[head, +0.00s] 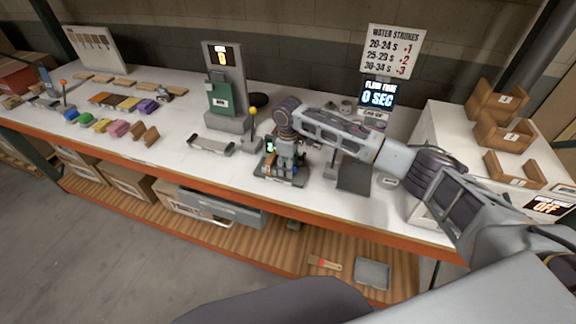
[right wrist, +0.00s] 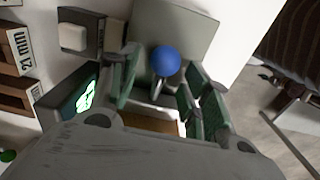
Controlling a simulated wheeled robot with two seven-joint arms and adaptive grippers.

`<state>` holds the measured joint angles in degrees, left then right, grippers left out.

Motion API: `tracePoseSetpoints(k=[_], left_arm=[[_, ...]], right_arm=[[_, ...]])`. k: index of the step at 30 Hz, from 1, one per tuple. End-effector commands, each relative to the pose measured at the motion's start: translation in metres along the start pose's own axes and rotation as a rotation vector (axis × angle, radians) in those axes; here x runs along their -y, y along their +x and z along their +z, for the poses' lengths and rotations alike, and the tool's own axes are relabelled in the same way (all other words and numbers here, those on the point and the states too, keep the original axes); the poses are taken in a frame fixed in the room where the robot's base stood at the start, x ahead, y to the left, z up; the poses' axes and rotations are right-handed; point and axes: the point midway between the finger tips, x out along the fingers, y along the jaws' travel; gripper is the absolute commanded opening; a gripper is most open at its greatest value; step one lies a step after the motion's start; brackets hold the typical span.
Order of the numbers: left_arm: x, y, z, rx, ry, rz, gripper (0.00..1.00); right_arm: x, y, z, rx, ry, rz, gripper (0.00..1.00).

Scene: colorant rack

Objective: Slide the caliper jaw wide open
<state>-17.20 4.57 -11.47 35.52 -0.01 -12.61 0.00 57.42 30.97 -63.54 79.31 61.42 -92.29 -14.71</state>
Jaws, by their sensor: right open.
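The caliper station (head: 270,181) sits on the white table, partly hidden under my right gripper (head: 286,160). Its small display (right wrist: 76,97) glows green at the left of the right wrist view. A blue ball knob (right wrist: 166,61) on a thin stem stands between the two dark green fingers of the open right gripper (right wrist: 160,88). The fingers are apart on both sides of the knob, and I see no clear contact. A grey flat plate (right wrist: 180,28) lies behind the knob. The caliper jaw itself is hard to make out. My left gripper is out of view.
A grey stand with a green panel (head: 221,97) and a yellow-knobbed lever (head: 253,112) stand left of the caliper. A labelled wooden block (right wrist: 15,50) lies at the left of the wrist view. The orange table edge (head: 215,187) runs just in front.

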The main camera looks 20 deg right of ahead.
Motion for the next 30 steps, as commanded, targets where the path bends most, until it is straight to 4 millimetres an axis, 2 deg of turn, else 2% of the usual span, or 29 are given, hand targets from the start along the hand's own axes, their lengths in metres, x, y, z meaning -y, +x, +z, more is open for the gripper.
tracePoseSetpoints(k=[11, 22, 30], left_arm=[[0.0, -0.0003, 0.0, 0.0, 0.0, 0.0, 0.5], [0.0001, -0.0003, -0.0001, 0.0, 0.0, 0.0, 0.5], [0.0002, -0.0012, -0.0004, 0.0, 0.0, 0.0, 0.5]], right_arm=[[0.0004, 0.0041, -0.0001, 0.0, -0.001, 0.0, 0.48], [0.0004, 0.0037, -0.0003, 0.0, -0.001, 0.0, 0.02], [0.0004, 0.0034, -0.0003, 0.0, 0.0, 0.0, 0.0]])
